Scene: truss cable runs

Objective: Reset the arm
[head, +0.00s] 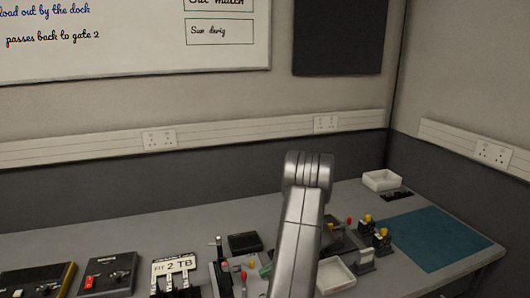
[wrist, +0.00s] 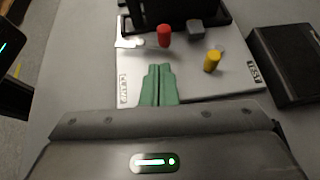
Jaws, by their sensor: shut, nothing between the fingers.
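My gripper (wrist: 159,70) shows in the wrist view, its two green fingers together with nothing between them. It is over the near left part of a white board (wrist: 230,86) with small labels on its edges. A red cylinder (wrist: 164,36) stands beyond the fingertips and a yellow cylinder (wrist: 212,61) is to their right; the fingers look apart from both.
Another white tray (head: 381,180) and a teal mat (head: 436,238) are at the right. A dark box (wrist: 285,65) flanks the board. Walls close the back and right.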

